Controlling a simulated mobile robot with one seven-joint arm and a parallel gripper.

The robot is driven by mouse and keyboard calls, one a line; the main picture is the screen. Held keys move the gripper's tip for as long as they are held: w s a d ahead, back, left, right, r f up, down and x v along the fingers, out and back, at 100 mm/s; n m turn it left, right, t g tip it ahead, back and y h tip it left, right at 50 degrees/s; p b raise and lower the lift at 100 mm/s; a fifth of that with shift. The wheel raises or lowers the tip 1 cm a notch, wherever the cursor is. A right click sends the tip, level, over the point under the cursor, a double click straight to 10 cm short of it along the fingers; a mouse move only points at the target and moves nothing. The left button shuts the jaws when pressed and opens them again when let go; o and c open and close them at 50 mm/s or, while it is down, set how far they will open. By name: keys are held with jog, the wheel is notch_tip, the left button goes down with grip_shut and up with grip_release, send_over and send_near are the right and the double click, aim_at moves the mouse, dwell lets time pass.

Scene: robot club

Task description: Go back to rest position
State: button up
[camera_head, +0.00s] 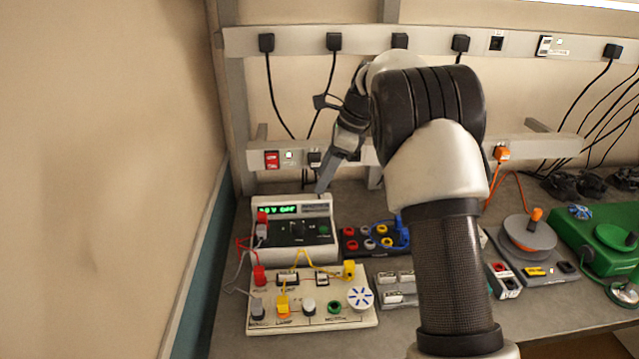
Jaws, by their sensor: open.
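My gripper (322,184) is at the back of the bench, just above the top rear edge of the power supply box (293,232). It is open, with no object visible in it. Whether a fingertip touches the box cannot be told. The box is grey with a dark front panel and a green display that seems to end in "OFF". My arm reaches in from the lower right and hides the middle of the bench.
A white circuit board (335,317) with coloured plugs and wires lies before the box. A black socket block (352,243), a grey crank disc (527,235) and a green device (602,240) stand to the right. Cables hang from the wall rail (290,42). A wall closes the left side.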

jog(key=s+d+r+n+t+h, duration=0.25)
jog(key=s+r+n, duration=0.8)
jog(key=s, duration=0.75)
jog(key=s+d+f+n+t+h, duration=0.1)
jog(key=s+n, duration=0.3)
jog(key=s, duration=0.6)
jog(key=s+d+f+n+h, duration=0.1)
jog(key=s+d+n, duration=0.2)
jog(key=s, duration=0.7)
jog(key=shift+s+f+n+t, duration=0.25)
jog(key=shift+n+t, duration=0.1)
jog(key=shift+n, duration=0.8)
jog(key=shift+c, duration=0.3)
jog(key=c, duration=0.3)
jog(key=shift+d, duration=0.1)
jog(key=shift+c, duration=0.3)
